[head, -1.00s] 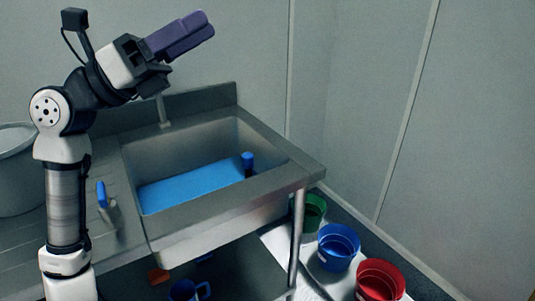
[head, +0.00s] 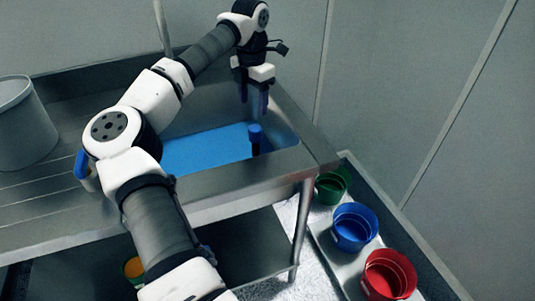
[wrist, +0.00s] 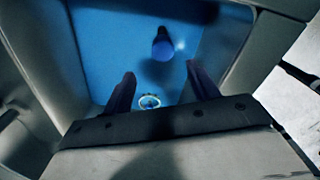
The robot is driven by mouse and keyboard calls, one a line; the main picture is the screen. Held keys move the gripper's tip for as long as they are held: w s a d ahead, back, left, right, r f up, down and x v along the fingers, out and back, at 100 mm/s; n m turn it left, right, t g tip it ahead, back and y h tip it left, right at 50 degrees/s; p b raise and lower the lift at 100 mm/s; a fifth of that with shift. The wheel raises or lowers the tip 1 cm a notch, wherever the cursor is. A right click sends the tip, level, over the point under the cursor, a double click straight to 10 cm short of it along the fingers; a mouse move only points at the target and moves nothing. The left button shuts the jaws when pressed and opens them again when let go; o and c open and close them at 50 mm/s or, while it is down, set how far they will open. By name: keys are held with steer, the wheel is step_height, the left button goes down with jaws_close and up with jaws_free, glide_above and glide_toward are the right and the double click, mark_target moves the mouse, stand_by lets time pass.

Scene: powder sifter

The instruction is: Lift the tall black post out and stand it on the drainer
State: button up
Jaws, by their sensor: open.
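The post (head: 255,147) stands upright in the sink (head: 292,157), near its right end. Its body is dark and its top is blue. In the wrist view the blue top of the post (wrist: 162,46) shows beyond and between my fingertips. My gripper (head: 254,104) points down above the sink, over the post and apart from it. The jaws are open and empty. The ridged drainer (head: 45,222) lies left of the sink. Blue water covers the sink floor and the post's lower end is hard to make out.
A blue-topped item (head: 80,165) stands on the drainer, partly hidden by my arm. A large grey pot (head: 24,130) is at the back left. A faucet (head: 162,28) rises behind the sink. Green (head: 331,187), blue (head: 354,228) and red (head: 389,274) buckets stand low at the right.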

mark_target(255, 139)
step_height(255, 139, down, 8)
steer(key=shift+s+r+p, duration=0.1)
steer(key=shift+p, duration=0.35)
steer(key=shift+s+d+f+p, duration=0.1)
steer(key=shift+f+p, duration=0.35)
steer(key=shift+f, duration=0.95)
steer(key=shift+s+f+p, duration=0.1)
steer(key=shift+f+p, duration=0.3)
steer(key=shift+f, duration=0.95)
jaws_close()
